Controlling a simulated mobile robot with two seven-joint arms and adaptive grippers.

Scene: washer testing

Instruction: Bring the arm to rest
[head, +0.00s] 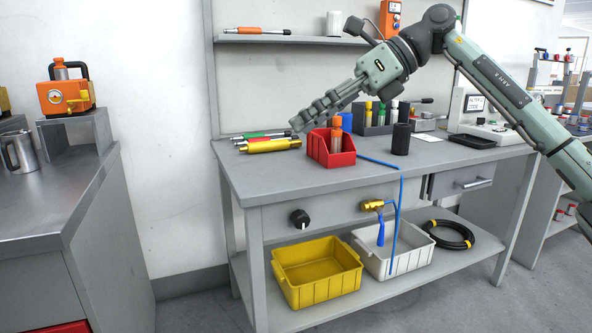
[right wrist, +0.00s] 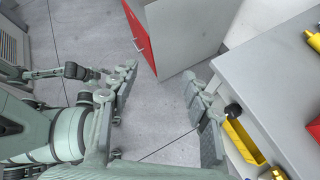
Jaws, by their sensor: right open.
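My right arm reaches in from the right of the head view, above the workbench. Its gripper (head: 297,122) points left and down, over the back of the bench beside the red bin. In the right wrist view the two fingers of my right gripper (right wrist: 160,72) stand wide apart with nothing between them, and grey floor shows in the gap. The gripper is open and empty. My left gripper is not seen in the head view. Green-grey parts of my own body fill the left of the right wrist view.
The workbench (head: 280,185) holds a red bin (head: 318,158) with an orange-capped bottle, a yellow cylinder (head: 270,146) and a black cylinder (head: 401,139). A yellow crate (head: 317,276) and a white crate (head: 396,257) stand on the lower shelf. A grey counter (head: 40,205) is at left.

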